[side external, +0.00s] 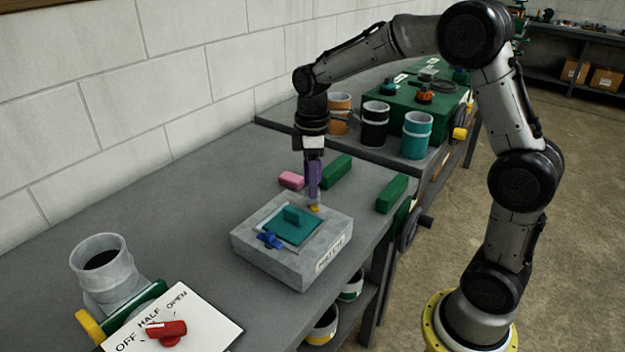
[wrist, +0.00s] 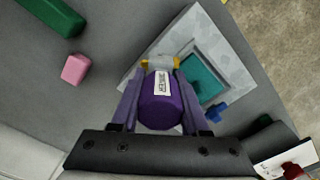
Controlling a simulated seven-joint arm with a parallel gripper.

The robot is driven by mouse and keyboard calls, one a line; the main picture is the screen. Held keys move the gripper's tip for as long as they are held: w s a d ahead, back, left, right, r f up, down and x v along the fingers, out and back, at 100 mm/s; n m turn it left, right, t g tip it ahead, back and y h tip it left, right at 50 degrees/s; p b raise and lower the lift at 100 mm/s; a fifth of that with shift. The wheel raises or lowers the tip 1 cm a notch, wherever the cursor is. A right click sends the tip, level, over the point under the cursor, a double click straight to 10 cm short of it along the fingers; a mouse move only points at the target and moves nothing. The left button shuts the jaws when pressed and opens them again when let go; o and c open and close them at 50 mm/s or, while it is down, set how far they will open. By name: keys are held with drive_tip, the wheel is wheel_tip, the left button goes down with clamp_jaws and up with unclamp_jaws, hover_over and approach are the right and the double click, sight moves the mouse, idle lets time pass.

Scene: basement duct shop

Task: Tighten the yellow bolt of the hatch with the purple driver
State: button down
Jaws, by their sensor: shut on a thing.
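My gripper (wrist: 161,97) is shut on the purple driver (wrist: 160,112), which has a white label on its side. In the side external view the purple driver (side external: 313,180) points down, with its lower end at the yellow bolt (side external: 314,208). The yellow bolt also shows in the wrist view (wrist: 158,63), just beyond the driver. I cannot tell whether the driver's tip is seated on it. The hatch (side external: 282,262) is a grey box with a teal panel and handle (side external: 293,217) on top. A blue bolt (side external: 270,240) sits at the panel's near left corner.
Cups (side external: 375,124) stand on the bench beyond. A grey pipe (side external: 102,268) and a red switch (side external: 166,329) on a white plate are at front left. The bench left of the hatch is clear.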

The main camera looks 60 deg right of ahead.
drive_tip(key=shift+m, duration=1.7)
drive_tip(key=shift+m, duration=1.7)
drive_tip(key=shift+m, duration=1.2)
drive_tip(key=shift+n, duration=0.8)
drive_tip(key=shift+r, duration=2.55)
